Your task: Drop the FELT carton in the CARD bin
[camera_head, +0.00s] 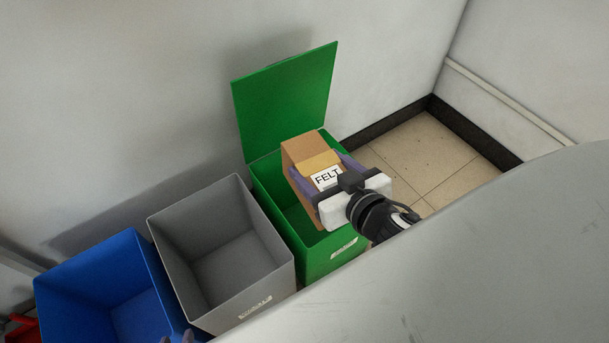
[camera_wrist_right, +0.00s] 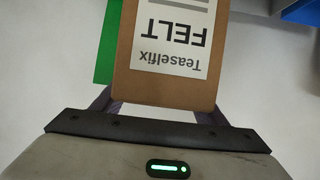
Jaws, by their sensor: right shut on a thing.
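The FELT carton (camera_head: 304,152) is a brown box with a white label, seen over the opening of the green bin (camera_head: 322,258) in the head view. My right gripper (camera_head: 319,168) is shut on it, one purple finger on each side. In the right wrist view the carton (camera_wrist_right: 163,87) fills the middle, its label upside down, reading "Teaselfix FELT". The green bin has its lid raised against the wall. Its front label is too small to read, so I cannot tell which bin is CARD. Only the tips of my left gripper (camera_head: 180,339) show at the bottom edge.
A grey open bin (camera_head: 205,305) stands left of the green one, and a blue open bin (camera_head: 85,262) further left. Both look empty. A large grey surface (camera_head: 480,260) fills the lower right. A pale wall stands behind; tiled floor (camera_head: 425,155) is clear at right.

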